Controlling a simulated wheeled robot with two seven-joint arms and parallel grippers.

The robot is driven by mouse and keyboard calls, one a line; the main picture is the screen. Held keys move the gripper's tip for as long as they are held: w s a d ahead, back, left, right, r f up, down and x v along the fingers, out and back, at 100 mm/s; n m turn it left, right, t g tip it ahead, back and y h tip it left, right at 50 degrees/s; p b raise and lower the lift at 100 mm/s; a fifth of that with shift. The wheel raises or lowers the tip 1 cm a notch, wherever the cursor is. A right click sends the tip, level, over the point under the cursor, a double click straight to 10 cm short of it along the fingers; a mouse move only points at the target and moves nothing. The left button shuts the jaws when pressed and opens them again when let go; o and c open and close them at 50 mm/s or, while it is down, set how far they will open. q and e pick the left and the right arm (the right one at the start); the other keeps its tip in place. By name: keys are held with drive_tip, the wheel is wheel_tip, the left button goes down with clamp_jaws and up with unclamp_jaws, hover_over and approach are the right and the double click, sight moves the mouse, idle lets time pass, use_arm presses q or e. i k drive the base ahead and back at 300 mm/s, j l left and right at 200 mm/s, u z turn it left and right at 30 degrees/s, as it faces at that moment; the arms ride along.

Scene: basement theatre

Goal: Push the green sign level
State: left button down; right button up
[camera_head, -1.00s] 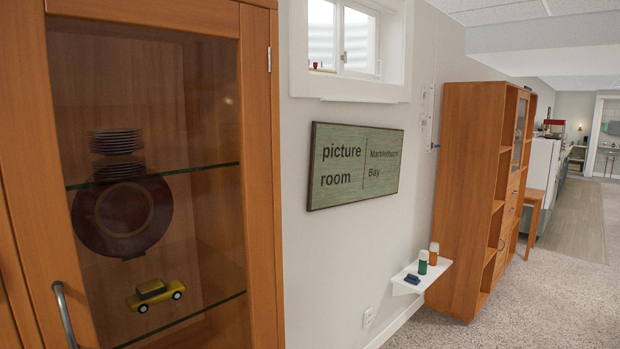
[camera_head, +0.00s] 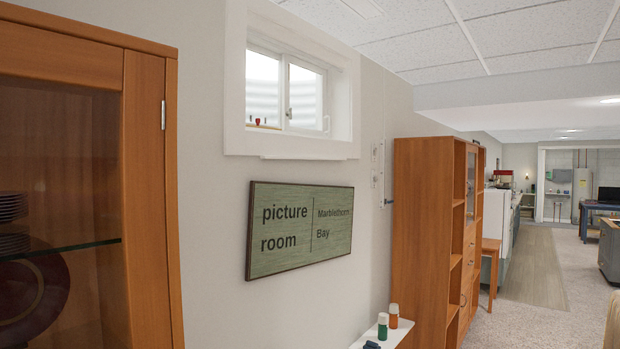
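The green sign (camera_head: 300,228) hangs on the grey wall below a small window. It has a dark frame and reads "picture room" and "Marblethorn Bay". It is seen at an angle from its left; its edges slope in the picture, and I cannot tell how much of that is tilt and how much is perspective. Neither of my grippers is in view, and nothing touches the sign.
A wooden glass-door cabinet (camera_head: 150,200) stands close at the left. A small white shelf (camera_head: 392,336) with a green bottle (camera_head: 382,326) and an orange bottle (camera_head: 393,316) is below the sign. A tall wooden bookcase (camera_head: 420,240) stands beyond. Carpet (camera_head: 520,325) is open at the right.

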sight(292, 226)
drive_tip(key=i+l+z, duration=0.55)
drive_tip(key=i+z, duration=0.4)
drive_tip(key=i+u, duration=0.3)
drive_tip(key=i, duration=0.25)
drive_tip(key=i+l+u, duration=0.3)
drive_tip(key=i, duration=0.25)
drive_tip(key=j, duration=0.1)
